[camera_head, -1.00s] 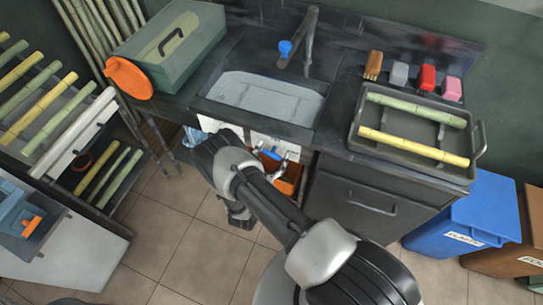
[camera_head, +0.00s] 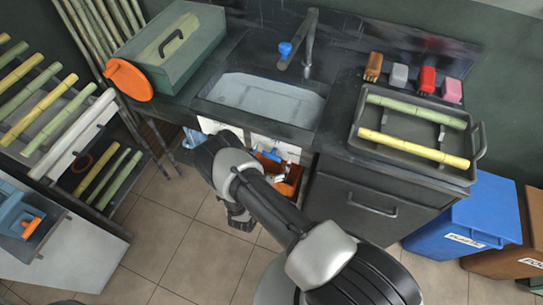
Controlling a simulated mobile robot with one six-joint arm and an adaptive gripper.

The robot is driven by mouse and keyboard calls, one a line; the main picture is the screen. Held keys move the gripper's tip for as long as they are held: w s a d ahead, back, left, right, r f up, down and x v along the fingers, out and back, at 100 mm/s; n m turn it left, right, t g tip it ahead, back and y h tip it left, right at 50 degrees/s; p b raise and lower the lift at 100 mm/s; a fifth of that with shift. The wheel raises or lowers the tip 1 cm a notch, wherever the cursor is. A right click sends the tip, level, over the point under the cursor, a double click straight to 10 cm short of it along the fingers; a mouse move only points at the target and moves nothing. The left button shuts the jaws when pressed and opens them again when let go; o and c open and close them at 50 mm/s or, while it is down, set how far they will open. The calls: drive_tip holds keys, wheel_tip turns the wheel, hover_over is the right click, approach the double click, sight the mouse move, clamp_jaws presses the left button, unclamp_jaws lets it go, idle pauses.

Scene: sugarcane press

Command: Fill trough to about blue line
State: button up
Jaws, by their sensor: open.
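The trough (camera_head: 262,97) is a pale basin set in the dark counter at the upper middle. Its inside looks pale grey-blue; I cannot make out a blue line or tell the water level. A grey tap (camera_head: 309,45) with a blue knob (camera_head: 285,50) stands behind the trough, and I see no clear stream from it. My gripper (camera_head: 241,218) hangs low in front of the counter, over the floor and apart from the trough and tap. It is open and looks empty, though my arm partly hides it.
A grey tray (camera_head: 365,110) with cane pieces is right of the trough, with several brushes behind it. A green toolbox (camera_head: 170,48) and orange disc (camera_head: 130,80) are left. An open cupboard with an orange bin (camera_head: 290,182) is below. A cane rack (camera_head: 60,120) stands left; blue bin (camera_head: 465,215) right.

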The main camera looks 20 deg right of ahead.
drive_tip(key=v, duration=1.2)
drive_tip(key=p+v, duration=0.2)
drive_tip(key=v, duration=0.3)
drive_tip(key=b+x, duration=0.3)
drive_tip(key=x, duration=1.4)
drive_tip(key=shift+c, duration=0.5)
